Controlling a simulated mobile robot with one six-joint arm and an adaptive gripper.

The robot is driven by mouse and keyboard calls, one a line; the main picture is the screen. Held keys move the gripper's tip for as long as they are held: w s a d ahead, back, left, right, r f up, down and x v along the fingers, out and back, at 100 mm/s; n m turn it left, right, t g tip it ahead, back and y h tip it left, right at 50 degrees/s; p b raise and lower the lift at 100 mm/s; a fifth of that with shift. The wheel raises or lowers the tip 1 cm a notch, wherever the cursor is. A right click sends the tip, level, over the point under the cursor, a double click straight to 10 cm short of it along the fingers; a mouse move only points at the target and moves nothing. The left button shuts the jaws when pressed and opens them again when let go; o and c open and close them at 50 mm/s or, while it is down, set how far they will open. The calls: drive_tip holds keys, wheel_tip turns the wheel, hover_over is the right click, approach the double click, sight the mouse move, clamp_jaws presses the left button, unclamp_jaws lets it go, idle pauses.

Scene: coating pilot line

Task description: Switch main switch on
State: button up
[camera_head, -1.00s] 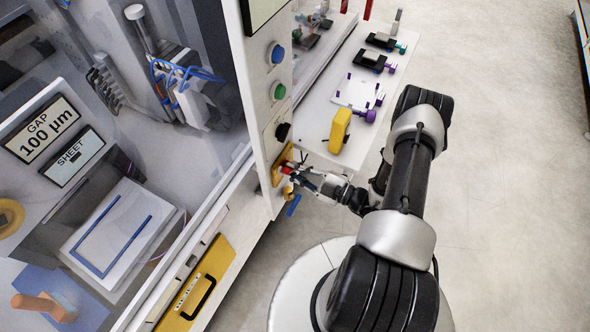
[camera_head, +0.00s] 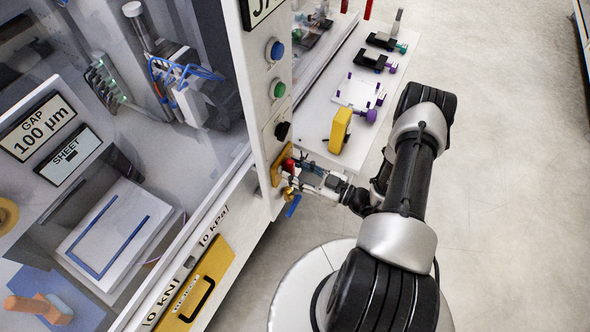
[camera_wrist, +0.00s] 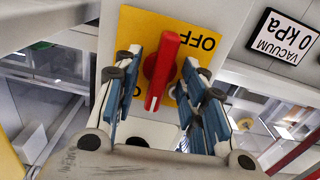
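The main switch is a red handle (camera_wrist: 162,70) on a yellow plate (camera_wrist: 200,22), on the panel at the machine's corner. The plate's "OFF" label appears upside down in the wrist view; a second label is mostly hidden behind a finger. The handle stands nearly vertical in the wrist view. It also shows small in the head view (camera_head: 289,163). My gripper (camera_wrist: 163,76) is open, with one blue-padded finger on each side of the handle and visible gaps. In the head view my gripper (camera_head: 298,173) is right at the switch plate.
A black knob (camera_head: 283,131), a green button (camera_head: 278,89) and a blue button (camera_head: 276,53) sit above the switch. A blue-handled valve (camera_head: 293,205) is just below. A side table (camera_head: 325,121) with a yellow device (camera_head: 340,130) stands close behind my gripper.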

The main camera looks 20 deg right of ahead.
drive_tip(key=v, duration=0.6)
idle(0.4)
idle(0.3)
